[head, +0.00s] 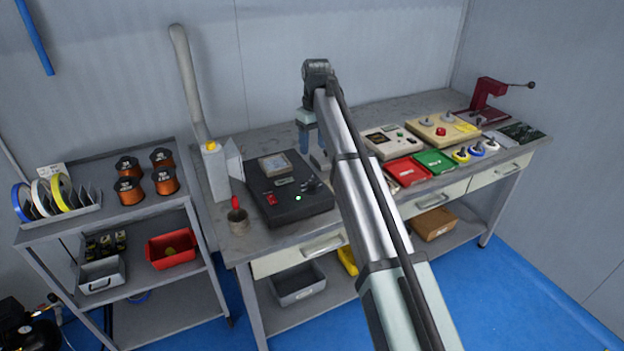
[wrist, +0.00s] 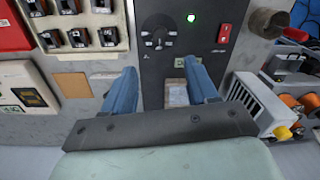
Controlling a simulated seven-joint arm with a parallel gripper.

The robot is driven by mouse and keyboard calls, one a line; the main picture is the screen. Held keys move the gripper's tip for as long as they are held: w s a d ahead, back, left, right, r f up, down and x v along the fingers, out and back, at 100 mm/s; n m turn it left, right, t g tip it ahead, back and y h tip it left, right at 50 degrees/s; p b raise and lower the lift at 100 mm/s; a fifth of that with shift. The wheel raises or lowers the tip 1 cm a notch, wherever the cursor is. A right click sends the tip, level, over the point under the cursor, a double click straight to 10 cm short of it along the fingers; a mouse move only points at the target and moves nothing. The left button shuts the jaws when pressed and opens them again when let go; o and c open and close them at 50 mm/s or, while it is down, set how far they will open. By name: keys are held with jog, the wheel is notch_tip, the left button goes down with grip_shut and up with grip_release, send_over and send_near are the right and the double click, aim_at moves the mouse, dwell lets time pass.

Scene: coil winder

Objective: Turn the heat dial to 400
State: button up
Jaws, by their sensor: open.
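A black control unit (head: 284,206) stands on the workbench, with a lit green lamp (head: 298,198) and a red switch (head: 271,199). A dark round dial (head: 311,185) sits near its right side; in the wrist view the dial (wrist: 158,31) shows light marks around it. The number it points to is too small to read. My gripper (wrist: 160,68) has two blue fingers, apart with nothing held between them. In the head view my gripper (head: 313,146) hangs by the back right of the unit. In the wrist view the dial lies beyond the fingertips, not touched.
A metal cup (head: 238,220) with a red-handled item stands left of the unit, and a fume pipe (head: 190,85) rises behind it. Red (head: 407,171) and green (head: 435,161) trays and a beige instrument (head: 392,141) stand to the right. A shelf with copper spools (head: 130,190) is at left.

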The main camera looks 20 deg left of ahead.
aim_at(312, 182)
jog(key=f, duration=1.3)
jog(key=shift+s+a, duration=0.1)
jog(key=shift+s, duration=0.15)
jog(key=c, duration=1.1)
